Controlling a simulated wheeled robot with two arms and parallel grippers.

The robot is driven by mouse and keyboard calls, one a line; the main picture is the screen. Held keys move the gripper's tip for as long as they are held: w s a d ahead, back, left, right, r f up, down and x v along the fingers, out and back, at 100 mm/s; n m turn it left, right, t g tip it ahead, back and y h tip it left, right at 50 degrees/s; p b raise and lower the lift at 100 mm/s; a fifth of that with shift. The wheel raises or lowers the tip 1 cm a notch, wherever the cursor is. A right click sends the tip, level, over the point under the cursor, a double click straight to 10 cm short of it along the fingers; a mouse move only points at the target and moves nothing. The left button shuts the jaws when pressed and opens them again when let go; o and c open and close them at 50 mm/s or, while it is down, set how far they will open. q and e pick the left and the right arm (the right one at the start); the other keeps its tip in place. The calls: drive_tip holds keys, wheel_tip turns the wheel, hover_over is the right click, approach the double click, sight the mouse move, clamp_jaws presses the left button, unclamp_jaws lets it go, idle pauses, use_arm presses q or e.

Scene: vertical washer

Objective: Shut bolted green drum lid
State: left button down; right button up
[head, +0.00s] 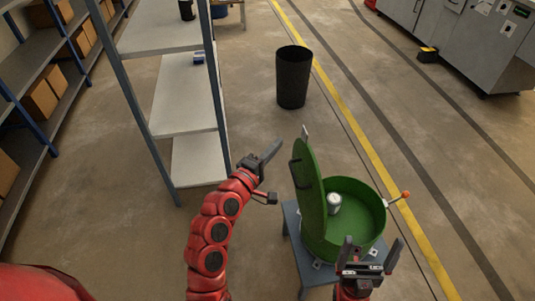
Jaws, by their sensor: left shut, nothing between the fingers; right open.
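The green drum (367,190) sits on a small blue-grey stand (291,224), with its round top open. Its green lid (309,195) stands almost upright, hinged at the drum's left side, with a dark handle on its face. A lever with an orange knob (405,195) sticks out at the drum's right. A silver can (334,203) is inside the drum. My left gripper (270,153) is shut and empty, left of the lid and apart from it. My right gripper (371,254) is open and empty at the drum's near right side; it hides part of the near rim.
A white-shelved rack (183,98) stands left of my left arm. A black bin (293,77) stands behind the drum. Shelves with boxes (42,98) line the far left, and grey machines (463,35) the far right. The floor right of the drum is clear.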

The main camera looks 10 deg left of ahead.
sight(303, 129)
use_arm(q)
drive_tip(key=w+d+p, duration=0.1)
drive_tip(key=w+d, duration=0.2)
drive_tip(key=d, duration=0.1)
drive_tip(key=shift+w+d, duration=0.1)
drive_tip(key=shift+w, duration=0.25)
drive_tip(key=shift+w+d, duration=0.2)
drive_tip(key=shift+d, duration=0.3)
